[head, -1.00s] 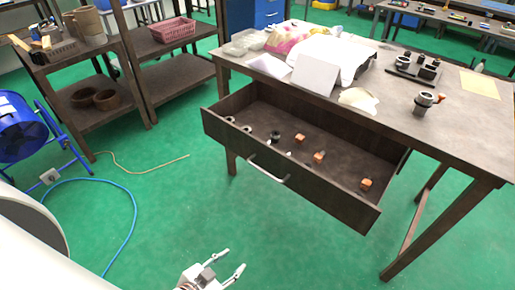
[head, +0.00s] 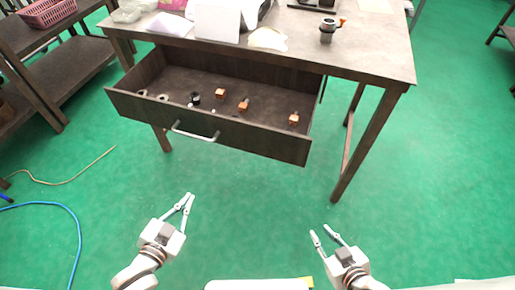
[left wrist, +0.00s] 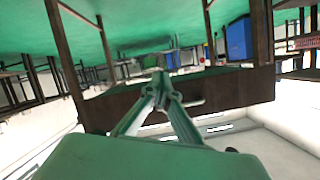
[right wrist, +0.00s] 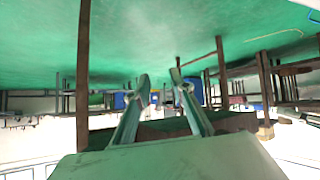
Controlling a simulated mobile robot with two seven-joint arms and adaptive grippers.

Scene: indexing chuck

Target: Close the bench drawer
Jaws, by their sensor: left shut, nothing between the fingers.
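The bench drawer (head: 250,136) is pulled out from the dark workbench (head: 370,62). It has a pale bar handle (head: 195,134) on its front and holds small orange blocks and dark and pale ring parts. My left gripper (head: 189,197) is shut and empty, in front of and below the drawer. In the left wrist view the drawer front (left wrist: 235,88) and handle (left wrist: 190,104) show just beyond its fingers. My right gripper (head: 320,230) is open and empty, in front of the drawer's right end. The drawer front also shows in the right wrist view (right wrist: 225,122).
The bench top carries white sheets (head: 217,20), a black tool holder with an orange knob (head: 327,32) and bags. Dark shelving (head: 50,55) stands at the left, with a blue hose (head: 75,225) on the floor. The green floor before the drawer is clear.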

